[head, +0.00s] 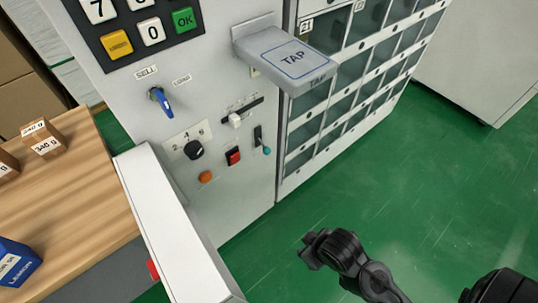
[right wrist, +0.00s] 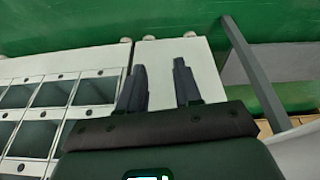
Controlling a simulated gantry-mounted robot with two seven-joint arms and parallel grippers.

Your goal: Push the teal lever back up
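The teal lever (head: 266,150) is on the grey front panel of the machine in the head view. Its teal knob hangs at the lower end of a dark slot (head: 258,136), so the lever is down. My right arm comes in from the lower right, and its black end (head: 318,250) is below and right of the lever, clear of it. In the right wrist view, my right gripper (right wrist: 160,78) has its two dark fingers apart with nothing between them. The lever cannot be made out there. My left gripper is not in view.
Around the lever are a red switch (head: 233,156), a white slider (head: 235,119), a black knob (head: 194,149) and an orange button (head: 206,177). A grey TAP pad (head: 286,58) juts out above. Glass-fronted compartments (head: 333,104) stand to the right. The green floor (head: 420,190) is open.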

